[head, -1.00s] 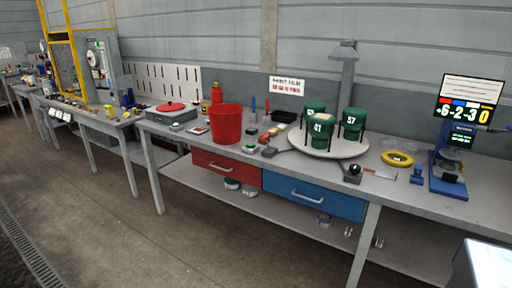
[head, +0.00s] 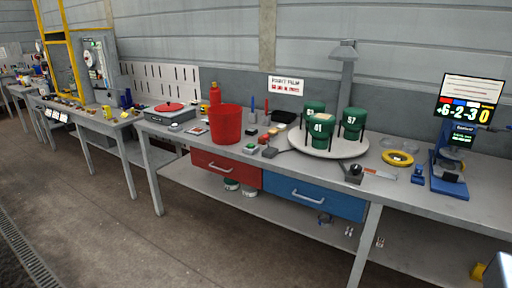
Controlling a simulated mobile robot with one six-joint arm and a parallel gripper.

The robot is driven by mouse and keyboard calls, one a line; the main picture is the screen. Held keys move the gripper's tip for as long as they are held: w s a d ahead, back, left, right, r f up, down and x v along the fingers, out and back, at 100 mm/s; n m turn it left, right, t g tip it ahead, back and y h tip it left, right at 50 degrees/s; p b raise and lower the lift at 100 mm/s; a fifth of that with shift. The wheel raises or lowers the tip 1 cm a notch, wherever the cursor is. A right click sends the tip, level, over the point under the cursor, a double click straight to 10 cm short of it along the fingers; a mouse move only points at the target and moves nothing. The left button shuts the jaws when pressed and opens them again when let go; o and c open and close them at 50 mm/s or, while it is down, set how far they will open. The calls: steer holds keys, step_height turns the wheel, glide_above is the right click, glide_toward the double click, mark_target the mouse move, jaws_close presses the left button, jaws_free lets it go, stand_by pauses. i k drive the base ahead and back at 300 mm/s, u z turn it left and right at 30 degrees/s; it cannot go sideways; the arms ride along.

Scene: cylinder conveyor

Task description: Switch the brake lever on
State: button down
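I cannot make out for certain which thing is the brake lever. A small dark device with a knob-like top (head: 353,172) sits at the table's front edge, just right of the round white turntable (head: 290,143); it may be the lever, but its on or off position is too small to tell. The turntable carries several green numbered cylinders (head: 320,127). My gripper is not clearly in view; only a grey and yellow part (head: 497,272), possibly of my arm, shows at the bottom right corner, well apart from the table top.
The long grey workbench (head: 420,203) has red (head: 226,168) and blue (head: 310,194) drawers. A red bucket (head: 226,124) stands left of the turntable. A yellow ring (head: 398,159) and a blue stand (head: 449,184) with a display are on the right. The floor in front is clear.

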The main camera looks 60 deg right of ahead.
mark_target(266, 137)
steer(key=z, duration=0.1)
steer(key=i, duration=1)
steer(key=u, duration=0.05)
